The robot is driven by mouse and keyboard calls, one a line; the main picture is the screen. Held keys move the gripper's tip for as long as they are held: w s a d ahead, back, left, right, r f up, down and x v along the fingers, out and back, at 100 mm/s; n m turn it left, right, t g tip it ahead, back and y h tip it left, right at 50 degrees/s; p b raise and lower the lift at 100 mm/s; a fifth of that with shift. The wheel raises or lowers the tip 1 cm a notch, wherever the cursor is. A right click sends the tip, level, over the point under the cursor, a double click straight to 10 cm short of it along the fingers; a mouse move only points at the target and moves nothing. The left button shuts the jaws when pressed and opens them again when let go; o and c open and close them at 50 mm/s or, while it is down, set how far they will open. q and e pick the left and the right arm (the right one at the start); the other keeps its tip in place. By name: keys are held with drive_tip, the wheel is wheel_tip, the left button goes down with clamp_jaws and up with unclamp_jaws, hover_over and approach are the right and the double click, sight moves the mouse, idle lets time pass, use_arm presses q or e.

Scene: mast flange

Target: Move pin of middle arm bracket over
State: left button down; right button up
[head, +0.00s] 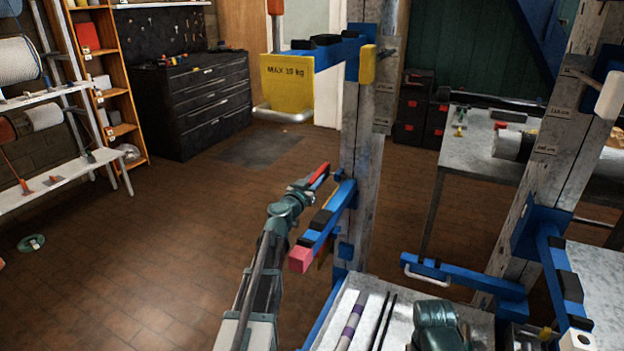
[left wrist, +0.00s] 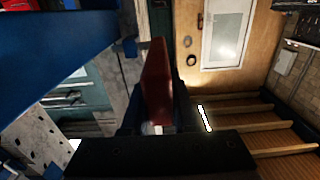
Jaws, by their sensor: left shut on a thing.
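The middle arm bracket (head: 330,215) is a blue arm with a pink-red end block, fixed to the left grey post (head: 362,150). My left gripper (head: 312,183) is beside the bracket's upper left side. It is shut on a red pin grip (head: 321,173), which shows dark red and upright between the fingers in the left wrist view (left wrist: 157,82). A blue beam (left wrist: 45,45) fills the upper left there. The pin's shaft is hidden, so I cannot tell whether it sits in a hole.
Above is a blue bracket (head: 335,53) with a yellow load plate (head: 287,80) and a yellow grip (head: 368,64). A second post (head: 545,160) with blue arms stands right. A grey tray (head: 400,318) with rods is below.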

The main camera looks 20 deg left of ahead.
use_arm(q)
drive_tip(key=c, duration=0.7)
unclamp_jaws()
drive_tip(key=s, duration=1.4)
drive_tip(key=shift+a, duration=0.3)
drive_tip(key=shift+w, duration=0.1)
